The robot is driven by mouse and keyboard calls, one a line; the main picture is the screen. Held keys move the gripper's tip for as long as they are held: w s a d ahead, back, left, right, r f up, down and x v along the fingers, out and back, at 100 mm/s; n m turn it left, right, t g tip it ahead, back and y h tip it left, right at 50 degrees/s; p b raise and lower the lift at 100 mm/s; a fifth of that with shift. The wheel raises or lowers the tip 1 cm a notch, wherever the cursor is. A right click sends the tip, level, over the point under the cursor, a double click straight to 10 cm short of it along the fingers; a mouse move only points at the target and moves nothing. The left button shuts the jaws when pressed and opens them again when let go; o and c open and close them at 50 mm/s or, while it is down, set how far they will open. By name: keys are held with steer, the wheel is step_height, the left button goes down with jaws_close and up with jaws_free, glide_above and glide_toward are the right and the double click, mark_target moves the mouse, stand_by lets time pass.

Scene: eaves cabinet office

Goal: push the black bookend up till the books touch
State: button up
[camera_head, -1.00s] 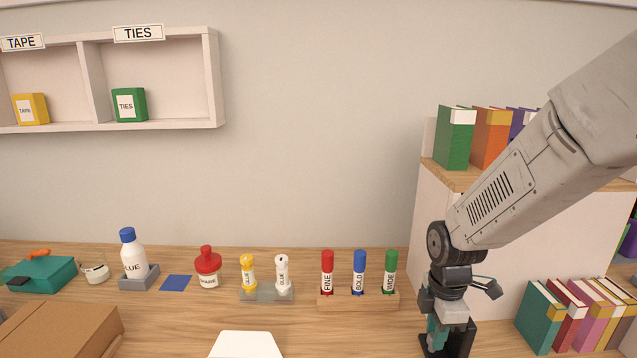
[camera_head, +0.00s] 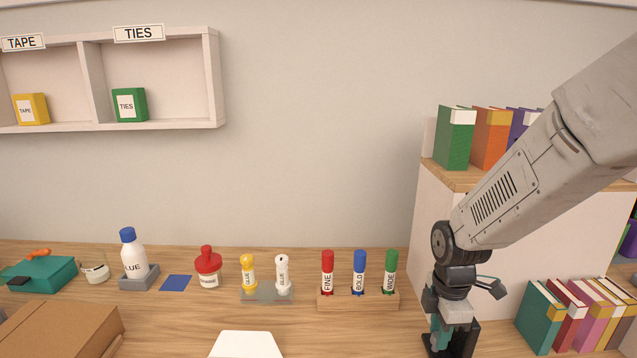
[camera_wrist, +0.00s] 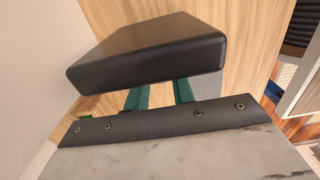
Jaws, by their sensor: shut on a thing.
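The black bookend (camera_head: 462,340) stands on the desk at the lower right of the head view, partly hidden by my gripper and cut by the frame edge. My gripper (camera_head: 437,333) points down with teal fingers and is shut on the bookend. In the wrist view the bookend (camera_wrist: 150,55) is a dark block at the fingers (camera_wrist: 160,96). A row of books (camera_head: 540,318), teal, red, pink and yellow among them, leans to the right of the bookend. A gap of bare desk shows between the bookend and the teal book.
A shelf unit (camera_head: 470,180) with more books on top stands behind the row. A wooden marker holder (camera_head: 345,301) with three markers is left of my gripper. Glue bottles stand farther left, and a cardboard box (camera_head: 60,330) is at the lower left.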

mark_target(451, 349)
steer(key=shift+d, duration=0.65)
steer(key=shift+s+d, duration=0.1)
steer(key=shift+d, duration=0.2)
steer(key=shift+d, duration=0.4)
steer(key=shift+d, duration=0.3)
steer(key=shift+d+f, duration=0.1)
steer(key=shift+d, duration=0.25)
steer(key=shift+d, duration=0.45)
steer(key=shift+d, duration=0.3)
steer(key=shift+d, duration=0.4)
steer(key=shift+d, duration=0.7)
